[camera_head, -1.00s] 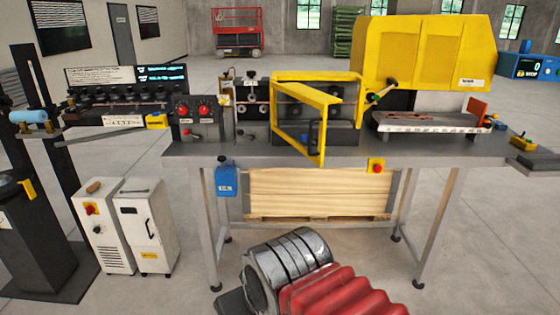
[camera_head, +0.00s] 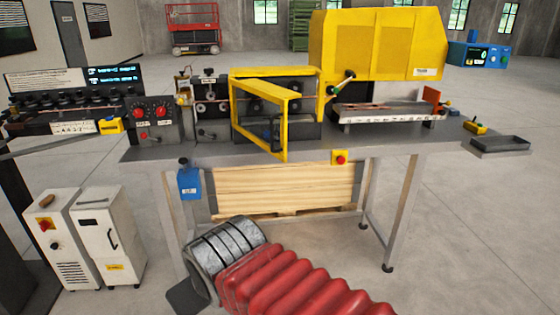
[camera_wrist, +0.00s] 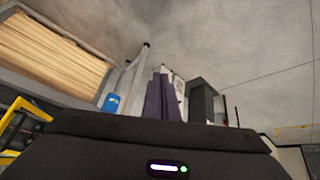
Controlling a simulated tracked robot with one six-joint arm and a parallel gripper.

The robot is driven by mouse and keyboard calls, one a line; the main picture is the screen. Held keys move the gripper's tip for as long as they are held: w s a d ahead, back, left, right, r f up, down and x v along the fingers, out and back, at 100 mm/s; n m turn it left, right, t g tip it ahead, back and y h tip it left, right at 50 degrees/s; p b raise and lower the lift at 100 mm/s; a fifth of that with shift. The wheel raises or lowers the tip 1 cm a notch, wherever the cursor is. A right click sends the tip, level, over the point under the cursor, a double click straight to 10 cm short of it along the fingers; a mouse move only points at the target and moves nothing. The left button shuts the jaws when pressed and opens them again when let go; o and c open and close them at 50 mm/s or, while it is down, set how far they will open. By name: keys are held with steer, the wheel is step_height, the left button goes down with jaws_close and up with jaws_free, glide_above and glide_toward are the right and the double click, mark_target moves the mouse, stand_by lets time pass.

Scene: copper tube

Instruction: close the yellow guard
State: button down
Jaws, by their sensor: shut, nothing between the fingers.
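The yellow guard (camera_head: 284,140) is a framed door on the workbench. It stands open, its free edge with a dark handle (camera_head: 276,132) swung out over the bench's front edge. In the wrist view, part of a yellow frame, likely the guard, shows at the far left (camera_wrist: 12,117). My gripper shows in the wrist view as two dark purple fingers (camera_wrist: 165,88), shut together with nothing between them. In the head view the gripper cannot be made out; my red and grey arm is low in front of the bench, apart from the guard.
A large yellow hood (camera_head: 375,47) stands right of the guard on the bench (camera_head: 350,148). A red button box (camera_head: 340,158) and a blue box (camera_head: 189,182) hang at its front. White cabinets (camera_head: 115,235) stand at lower left. Floor at right is clear.

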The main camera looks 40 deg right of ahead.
steer(key=w+d+r+n+t+h, duration=0.2)
steer(key=w+d+n+t+h, duration=0.25)
steer(key=w+d, duration=1.2)
steer(key=w+d+f+n+t+h, duration=0.1)
steer(key=d+n, duration=0.3)
steer(key=d, duration=0.6)
steer(key=w+d+f+n+t, duration=0.1)
steer(key=w+d+n+t, duration=0.2)
steer(key=d, duration=0.7)
steer(key=shift+n+t+h, duration=0.35)
steer(key=shift+n+t, duration=0.4)
steer(key=shift+t, duration=0.1)
steer(key=shift+w, duration=0.1)
steer(key=w+d, duration=0.7)
steer(key=w, duration=0.1)
steer(key=shift+w+d, duration=0.25)
steer(key=shift+d, duration=0.1)
